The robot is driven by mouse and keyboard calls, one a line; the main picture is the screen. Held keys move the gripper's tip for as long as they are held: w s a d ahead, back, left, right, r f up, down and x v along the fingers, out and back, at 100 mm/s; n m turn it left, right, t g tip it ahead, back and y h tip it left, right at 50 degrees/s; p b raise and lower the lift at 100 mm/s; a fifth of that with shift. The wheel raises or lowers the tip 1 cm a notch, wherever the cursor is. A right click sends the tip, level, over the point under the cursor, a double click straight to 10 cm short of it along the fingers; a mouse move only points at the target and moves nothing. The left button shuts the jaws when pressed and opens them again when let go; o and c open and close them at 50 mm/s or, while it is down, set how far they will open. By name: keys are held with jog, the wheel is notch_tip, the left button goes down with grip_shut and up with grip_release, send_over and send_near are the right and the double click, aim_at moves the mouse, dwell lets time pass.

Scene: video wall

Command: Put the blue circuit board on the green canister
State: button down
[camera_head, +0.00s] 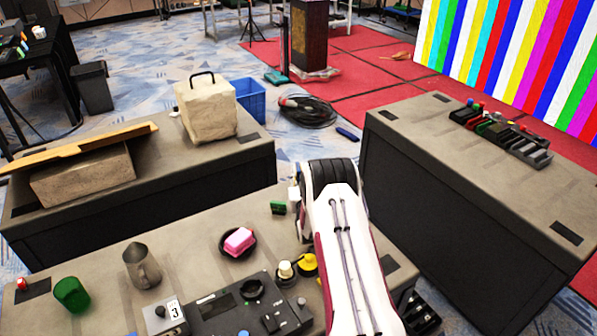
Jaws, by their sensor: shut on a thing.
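The green canister (71,293) stands on the near table at the lower left. No blue circuit board can be made out in this view. A small green board-like piece (278,207) is at the table's far edge, just left of my arm. My white arm rises from the bottom and ends at a dark ribbed joint, with only small light parts showing at its left side. My gripper's fingers are hidden behind the arm, and so is anything between them.
The near table also holds a metal jug (142,265), a pink block in a dark dish (239,243), a control panel (232,312) and a yellow item (307,264).

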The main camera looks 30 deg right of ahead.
jog(key=shift+f, duration=0.1)
jog(key=c, duration=2.1)
grip_release()
jog(key=v, duration=0.7)
jog(key=shift+s, duration=0.2)
